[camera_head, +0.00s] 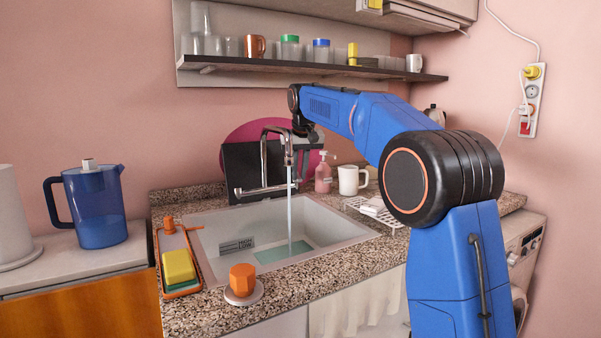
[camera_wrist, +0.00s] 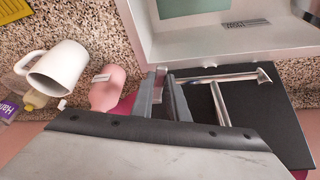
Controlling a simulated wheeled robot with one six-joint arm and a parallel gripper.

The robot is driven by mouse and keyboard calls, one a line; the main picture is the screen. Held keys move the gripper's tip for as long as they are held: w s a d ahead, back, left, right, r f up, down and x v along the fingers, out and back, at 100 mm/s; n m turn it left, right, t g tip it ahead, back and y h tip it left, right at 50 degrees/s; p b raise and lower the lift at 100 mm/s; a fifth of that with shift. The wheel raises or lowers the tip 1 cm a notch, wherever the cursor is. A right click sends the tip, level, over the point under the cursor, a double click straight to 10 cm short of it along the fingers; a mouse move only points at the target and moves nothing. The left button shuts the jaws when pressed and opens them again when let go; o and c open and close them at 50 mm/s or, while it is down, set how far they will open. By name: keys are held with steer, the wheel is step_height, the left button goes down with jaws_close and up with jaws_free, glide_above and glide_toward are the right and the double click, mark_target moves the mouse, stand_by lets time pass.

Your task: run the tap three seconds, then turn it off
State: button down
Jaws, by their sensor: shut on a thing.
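The metal tap (camera_head: 264,160) stands behind the sink (camera_head: 340,222), with a tall curved spout and a low crossbar. A thin stream of water (camera_head: 290,215) falls from the spout into the basin. My gripper (camera_head: 300,174) reaches down at the right end of the crossbar, beside the spout. In the wrist view my gripper (camera_wrist: 165,82) has its fingers shut around a small metal part at the end of the tap's bar (camera_wrist: 225,77), which looks like the tap handle. The fingers partly hide this handle.
A pink soap bottle (camera_head: 323,176) and a white mug (camera_head: 350,180) stand right of the tap, close to my gripper. A dark board (camera_head: 240,160) stands behind the tap. A shelf (camera_head: 310,68) with cups hangs above my arm. The counter's front left holds an orange sponge tray (camera_head: 186,291).

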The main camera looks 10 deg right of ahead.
steer(key=c, duration=1.7)
jaws_free()
steer(key=shift+d, duration=0.1)
